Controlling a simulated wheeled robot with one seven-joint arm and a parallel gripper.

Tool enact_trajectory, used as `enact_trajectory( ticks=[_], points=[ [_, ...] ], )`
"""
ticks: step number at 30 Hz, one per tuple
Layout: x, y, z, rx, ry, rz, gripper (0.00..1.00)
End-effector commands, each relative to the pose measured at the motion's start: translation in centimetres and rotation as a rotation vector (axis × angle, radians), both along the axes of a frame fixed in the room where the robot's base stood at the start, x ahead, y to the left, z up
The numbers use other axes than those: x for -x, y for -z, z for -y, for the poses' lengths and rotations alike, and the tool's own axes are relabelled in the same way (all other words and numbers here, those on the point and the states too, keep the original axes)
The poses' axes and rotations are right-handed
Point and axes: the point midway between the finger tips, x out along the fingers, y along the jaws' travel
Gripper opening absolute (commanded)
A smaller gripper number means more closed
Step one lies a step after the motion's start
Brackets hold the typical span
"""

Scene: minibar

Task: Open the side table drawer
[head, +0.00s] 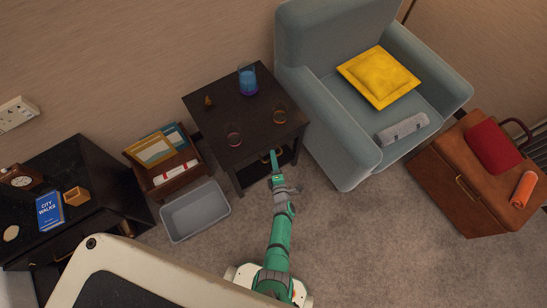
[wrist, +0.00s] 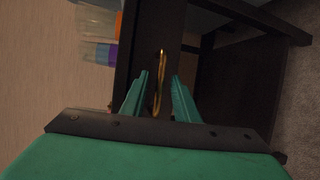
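The dark side table (head: 250,101) stands left of the armchair, and my arm reaches its front from below in the head view. My gripper (head: 275,155) is at the front under the tabletop. In the wrist view, a thin brass handle (wrist: 159,65) on the dark drawer front (wrist: 145,38) lies between the two green fingers of my gripper (wrist: 160,76). The fingers are apart, with a visible gap on each side of the handle. The drawer front is mostly hidden in the head view, and I cannot tell whether the drawer is fully closed.
Glasses, a blue-purple jar (head: 247,79) and a small brown object (head: 209,101) stand on the tabletop. A grey bin (head: 195,211) and a magazine rack (head: 170,181) are to the left. The blue-grey armchair (head: 345,160) is close on the right. Carpet is clear in front.

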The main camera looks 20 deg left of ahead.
Motion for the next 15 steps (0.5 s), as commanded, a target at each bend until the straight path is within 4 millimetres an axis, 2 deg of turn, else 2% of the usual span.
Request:
enact_trajectory(
  ticks=[4,14,15],
  points=[
    [-0.64,0.09,-0.36,-0.003,0.0,-0.001,0.28],
    [-0.76,0.15,-0.45,-0.002,-0.001,-0.001,0.28],
    [-0.76,0.15,-0.45,-0.002,-0.001,-0.001,0.23]
  ],
)
